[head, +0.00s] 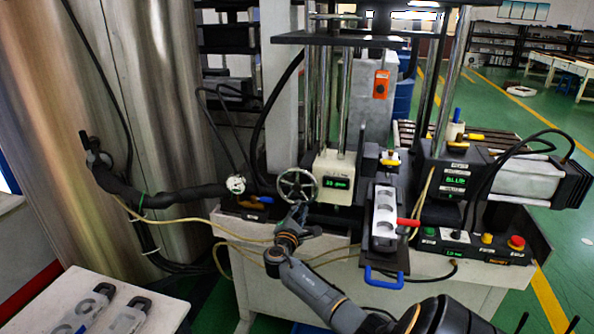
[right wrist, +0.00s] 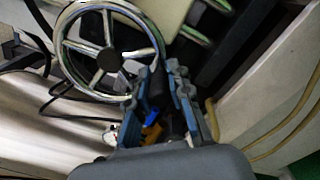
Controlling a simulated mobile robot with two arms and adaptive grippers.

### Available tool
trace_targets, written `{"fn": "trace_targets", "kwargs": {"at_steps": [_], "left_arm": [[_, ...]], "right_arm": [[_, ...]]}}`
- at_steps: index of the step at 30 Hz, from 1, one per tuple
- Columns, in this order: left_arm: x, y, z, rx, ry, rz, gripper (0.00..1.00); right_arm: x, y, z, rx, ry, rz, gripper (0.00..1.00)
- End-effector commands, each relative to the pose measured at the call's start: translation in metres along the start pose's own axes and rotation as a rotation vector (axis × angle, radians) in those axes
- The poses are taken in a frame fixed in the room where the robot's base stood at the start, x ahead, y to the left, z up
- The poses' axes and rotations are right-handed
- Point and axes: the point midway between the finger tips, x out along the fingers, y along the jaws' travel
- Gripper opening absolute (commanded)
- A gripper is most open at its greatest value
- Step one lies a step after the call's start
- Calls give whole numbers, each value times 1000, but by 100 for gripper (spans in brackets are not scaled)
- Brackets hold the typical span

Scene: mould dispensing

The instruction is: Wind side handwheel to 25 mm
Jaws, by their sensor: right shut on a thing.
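The side handwheel (head: 297,185) is a chrome spoked wheel on the left of the machine, beside a white block with a green display (head: 341,183). The display appears to read 33 mm, though its digits are small. My right gripper (head: 297,216) is at the lower edge of the wheel, shut on it. In the right wrist view the handwheel (right wrist: 107,50) is at upper left, and the gripper's blue-edged fingers (right wrist: 168,85) meet its right side. Whether they hold the rim or a handle is hidden between the fingers. My left gripper is out of view.
A round dial gauge (head: 236,184) and a hose are left of the wheel. A grey mould tray with a red handle (head: 408,222) stands to the right, near a red stop button (head: 516,242). A white table with metal parts (head: 127,316) is at lower left.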

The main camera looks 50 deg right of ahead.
Motion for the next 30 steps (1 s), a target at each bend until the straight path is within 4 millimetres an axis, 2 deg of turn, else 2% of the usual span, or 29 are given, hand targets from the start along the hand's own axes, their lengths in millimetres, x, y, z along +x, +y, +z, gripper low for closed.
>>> {"fn": "trace_targets", "kwargs": {"at_steps": [15, 16, 19, 30], "left_arm": [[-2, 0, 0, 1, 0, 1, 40], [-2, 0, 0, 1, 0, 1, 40], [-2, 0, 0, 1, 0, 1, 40], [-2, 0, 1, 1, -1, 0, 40]], "right_arm": [[2, 0, 5, -17, -8, 0, 0], [2, 1, 5, -17, -8, 0, 23], [2, 0, 4, -17, -7, 0, 43], [-3, 0, 2, -17, -2, 0, 43]]}}
